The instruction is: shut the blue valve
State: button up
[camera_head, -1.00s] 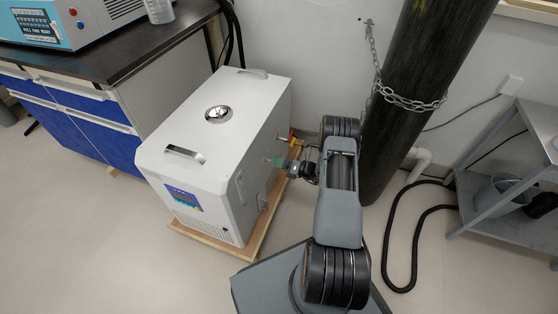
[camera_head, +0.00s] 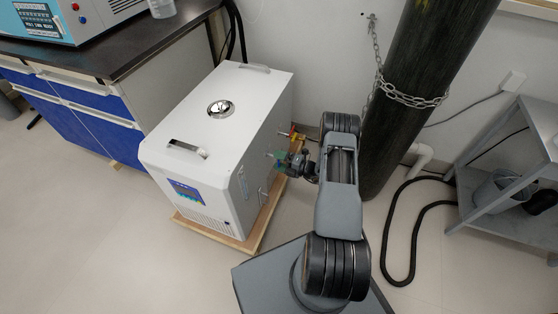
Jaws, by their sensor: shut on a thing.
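The white chiller box (camera_head: 215,135) stands on the floor left of centre, with pipe fittings on its right side. My gripper (camera_head: 281,161) is at that side, low and close to the wall of the box. Its small green fingertips are shut at a fitting there, which I take to be the blue valve. The valve's handle is mostly hidden by the fingers, so its angle cannot be told. A second valve with a red and yellow handle (camera_head: 297,135) is just behind and above my gripper, close to it.
A tall dark gas cylinder (camera_head: 410,100), chained to the wall, stands just right of my arm. A black hose (camera_head: 390,235) curves on the floor beside a grey metal shelf (camera_head: 500,195). A wooden base (camera_head: 240,243) edges the box. Floor in front is clear.

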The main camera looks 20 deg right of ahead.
dwell(0.5)
jog(key=o, duration=0.9)
jog(key=p+v, duration=0.2)
jog(key=v, duration=1.1)
jog(key=shift+s+d+p, duration=0.2)
jog(key=shift+s+p, duration=0.1)
jog(key=shift+s, duration=0.05)
